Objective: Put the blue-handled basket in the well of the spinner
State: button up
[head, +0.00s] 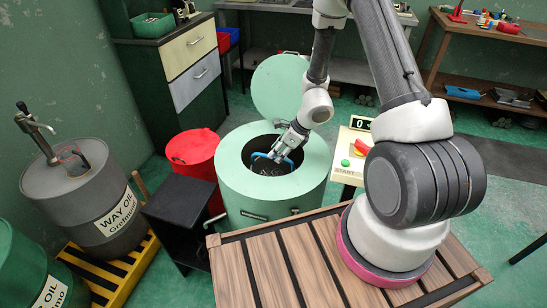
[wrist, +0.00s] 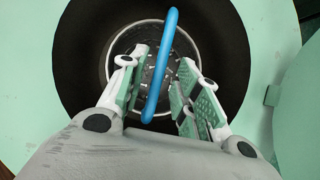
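The spinner (head: 235,190) is a mint-green drum with its round lid (head: 278,88) raised at the back. The basket's blue handle (head: 260,155) shows in the dark well, beside my gripper (head: 281,156). In the wrist view the blue handle (wrist: 161,62) stands between the two fingers of my gripper (wrist: 163,85), with gaps at both sides. The fingers are apart and appear not to press on it. The round metal basket (wrist: 112,48) is below, inside the dark ring of the well (wrist: 85,50). My gripper hides its near side.
A red bin (head: 193,152) and a black stand (head: 180,210) are left of the spinner. A control box (head: 350,160) with green and red buttons stands close on the right. A grey oil drum (head: 85,195) is far left. A slatted wooden top (head: 290,265) is in front.

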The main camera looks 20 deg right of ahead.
jog(key=v, duration=0.7)
jog(key=shift+r, duration=0.5)
jog(key=s+r+n, duration=0.4)
jog(key=r+n, duration=0.2)
jog(key=r, duration=0.4)
jog(key=s+r+n, duration=0.3)
jog(key=r+n, duration=0.3)
jog(key=r, duration=0.4)
jog(key=s+d+r+n+h, duration=0.2)
jog(key=s+d+r+n, duration=0.3)
jog(key=s, duration=0.4)
jog(key=s+d+r+n+h, duration=0.3)
jog(key=s+d+r+n, duration=0.2)
jog(key=s+r+n, duration=0.2)
jog(key=shift+s+r+n+t, duration=0.4)
jog(key=shift+s+r, duration=0.35)
jog(key=shift+s, duration=0.15)
